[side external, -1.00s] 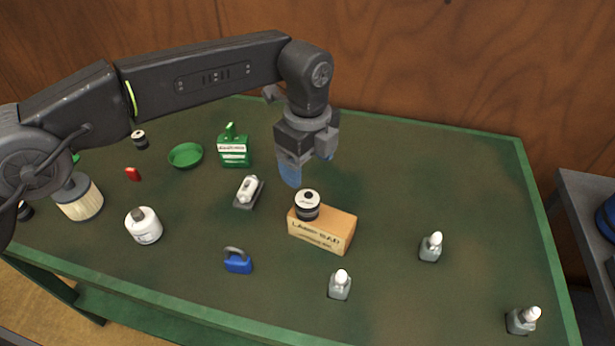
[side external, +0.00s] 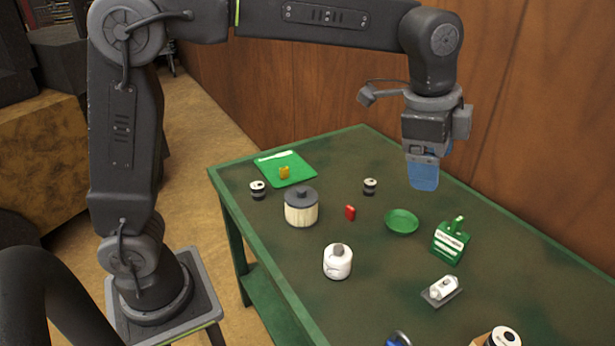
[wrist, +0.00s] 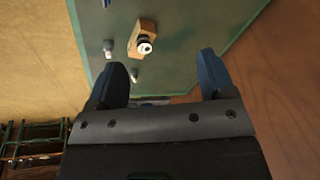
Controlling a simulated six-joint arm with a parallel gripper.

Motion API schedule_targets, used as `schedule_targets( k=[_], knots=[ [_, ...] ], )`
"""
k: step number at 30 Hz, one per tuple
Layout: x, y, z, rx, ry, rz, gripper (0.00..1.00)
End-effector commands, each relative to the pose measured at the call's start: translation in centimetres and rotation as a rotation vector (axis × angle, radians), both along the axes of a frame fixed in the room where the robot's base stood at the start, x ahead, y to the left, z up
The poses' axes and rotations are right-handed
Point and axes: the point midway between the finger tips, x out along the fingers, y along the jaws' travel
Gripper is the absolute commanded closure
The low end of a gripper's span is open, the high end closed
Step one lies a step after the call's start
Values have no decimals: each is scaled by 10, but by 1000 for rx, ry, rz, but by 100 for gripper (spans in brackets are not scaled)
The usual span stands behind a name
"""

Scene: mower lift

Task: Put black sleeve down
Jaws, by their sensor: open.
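A short black cylinder with a white top and a dark centre, which looks like the black sleeve (side external: 503,338), stands upright on a cardboard box (side external: 482,340) cut off by the bottom edge of the side view. In the wrist view the sleeve (wrist: 145,46) sits on the box (wrist: 148,25), well beyond my fingertips. My gripper (side external: 423,178) hangs above the far part of the table, apart from everything on it. In the wrist view its two blue fingers (wrist: 162,75) are spread wide with nothing between them.
Similar small black-and-white cylinders (side external: 258,190) (side external: 370,186) stand near a lidded jar (side external: 301,207). A green bowl (side external: 402,221), green container (side external: 450,241), white bottle (side external: 338,262) and red piece (side external: 350,212) are spread around. A wooden wall (side external: 330,80) rises behind the table.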

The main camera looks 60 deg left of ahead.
Motion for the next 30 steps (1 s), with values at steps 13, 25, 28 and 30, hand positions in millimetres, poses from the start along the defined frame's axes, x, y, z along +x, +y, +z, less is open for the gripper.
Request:
schedule_targets(
  k=[13,25,28,30],
  knots=[
    [-159,126,-15,-231,-159,812,24],
    [-206,146,-53,-323,-208,1066,24],
    [-206,146,-53,-323,-207,1065,24],
    [-206,146,-53,-322,-207,1064,24]
  ],
)
